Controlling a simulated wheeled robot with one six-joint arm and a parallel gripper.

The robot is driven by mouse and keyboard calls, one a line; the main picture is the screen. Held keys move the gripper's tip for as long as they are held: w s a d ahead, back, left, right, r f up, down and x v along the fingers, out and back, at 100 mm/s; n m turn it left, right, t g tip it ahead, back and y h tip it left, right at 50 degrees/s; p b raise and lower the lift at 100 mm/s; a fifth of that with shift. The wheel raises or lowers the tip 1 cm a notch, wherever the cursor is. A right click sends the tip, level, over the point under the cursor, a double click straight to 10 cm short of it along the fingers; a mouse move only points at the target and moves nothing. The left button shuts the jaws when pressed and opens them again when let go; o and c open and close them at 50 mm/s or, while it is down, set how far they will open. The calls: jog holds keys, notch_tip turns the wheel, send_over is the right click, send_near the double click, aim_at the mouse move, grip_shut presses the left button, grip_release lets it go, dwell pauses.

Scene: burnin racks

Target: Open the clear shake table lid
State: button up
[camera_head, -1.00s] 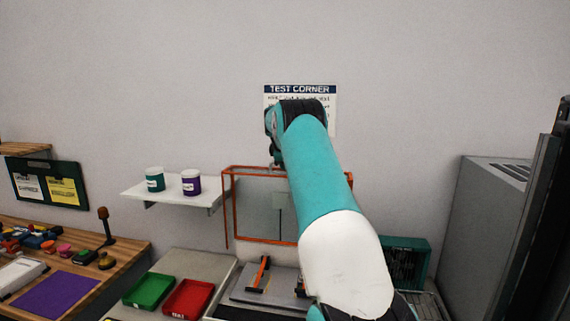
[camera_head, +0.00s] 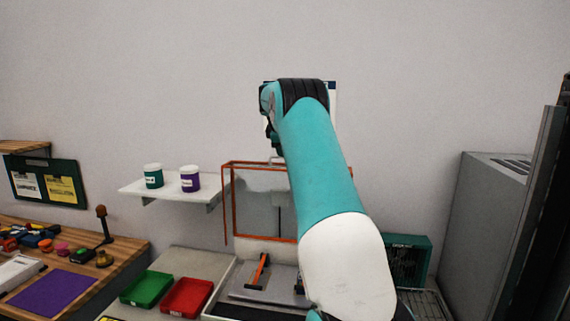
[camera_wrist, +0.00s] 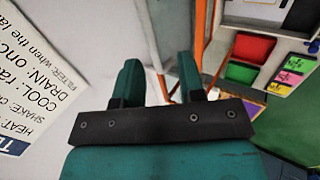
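The clear shake table lid (camera_head: 250,205) has an orange frame and stands upright behind the shake table (camera_head: 262,292), raised off its bed. A small handle (camera_head: 277,160) shows at its top edge. My gripper (camera_head: 272,142) is just above that handle, partly hidden by my wrist. In the wrist view, the two teal fingers of my gripper (camera_wrist: 158,78) are apart with nothing clearly held between them. The lid's orange frame (camera_wrist: 199,45) passes just right of the fingers there. My arm hides the lid's right part in the head view.
A wall sign (camera_wrist: 45,75) is close to the left of my gripper. Left of the shake table are a red tray (camera_head: 187,297) and a green tray (camera_head: 146,288). A shelf (camera_head: 165,193) holds two cups. A large grey cabinet (camera_head: 485,235) stands right.

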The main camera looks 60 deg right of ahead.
jog(key=v, duration=1.1)
jog(key=shift+b, duration=0.4)
jog(key=shift+s+a+r, duration=0.1)
jog(key=shift+r, duration=0.05)
